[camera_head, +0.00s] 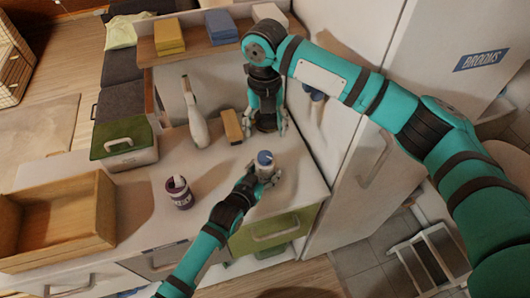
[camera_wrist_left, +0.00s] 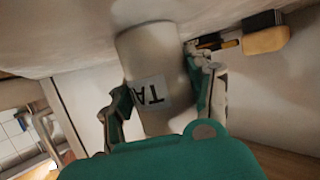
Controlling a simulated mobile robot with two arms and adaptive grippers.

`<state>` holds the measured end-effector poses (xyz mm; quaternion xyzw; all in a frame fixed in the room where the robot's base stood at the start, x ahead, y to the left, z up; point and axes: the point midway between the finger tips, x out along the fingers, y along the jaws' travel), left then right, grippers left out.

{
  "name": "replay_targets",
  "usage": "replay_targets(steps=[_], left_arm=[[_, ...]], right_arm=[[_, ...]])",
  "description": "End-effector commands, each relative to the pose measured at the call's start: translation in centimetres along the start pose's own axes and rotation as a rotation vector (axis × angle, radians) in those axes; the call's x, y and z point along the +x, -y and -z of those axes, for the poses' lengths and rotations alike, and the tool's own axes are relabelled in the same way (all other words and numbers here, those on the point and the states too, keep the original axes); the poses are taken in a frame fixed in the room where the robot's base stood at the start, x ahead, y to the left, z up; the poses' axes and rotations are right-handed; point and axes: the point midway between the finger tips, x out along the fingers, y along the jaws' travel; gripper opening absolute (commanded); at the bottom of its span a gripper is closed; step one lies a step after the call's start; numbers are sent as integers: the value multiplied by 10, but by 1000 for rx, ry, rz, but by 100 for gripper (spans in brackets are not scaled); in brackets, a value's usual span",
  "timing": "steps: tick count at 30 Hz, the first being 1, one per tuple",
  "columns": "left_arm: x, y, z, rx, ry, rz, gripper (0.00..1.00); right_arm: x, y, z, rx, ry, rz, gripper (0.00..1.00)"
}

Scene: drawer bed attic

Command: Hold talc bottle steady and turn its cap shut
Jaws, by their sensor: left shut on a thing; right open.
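The talc bottle (camera_head: 265,168) stands on the counter near its right front corner, pale with a blue cap (camera_head: 265,157) on top. My left gripper (camera_head: 262,178) is shut around the bottle from the front. In the left wrist view the bottle (camera_wrist_left: 152,60) sits between the fingers (camera_wrist_left: 165,100), with part of a label reading "TA" showing; its cap is not visible there. My right gripper (camera_head: 266,128) is open and empty, pointing down behind the bottle and apart from it.
A dark labelled jar (camera_head: 179,192), a wooden tray (camera_head: 60,205) and a green-lidded box (camera_head: 125,140) are further left. A white cabinet door (camera_head: 375,150) borders the right.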

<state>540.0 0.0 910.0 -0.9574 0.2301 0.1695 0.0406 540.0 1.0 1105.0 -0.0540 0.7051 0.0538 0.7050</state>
Motion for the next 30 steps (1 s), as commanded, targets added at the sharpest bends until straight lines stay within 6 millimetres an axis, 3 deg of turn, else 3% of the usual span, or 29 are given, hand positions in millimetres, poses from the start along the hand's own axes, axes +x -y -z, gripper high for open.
replay_targets(steps=[9,15,21,30], left_arm=[[0,0,0,0,-1,0,16],[0,0,0,0,-1,0,16],[0,0,0,0,-1,0,16],[0,0,0,0,-1,0,16]], right_arm=[[63,1,1,4,-3,1,63],[94,0,0,4,-2,0,63],[108,0,0,4,-1,1,63],[109,0,0,4,0,0,60]])
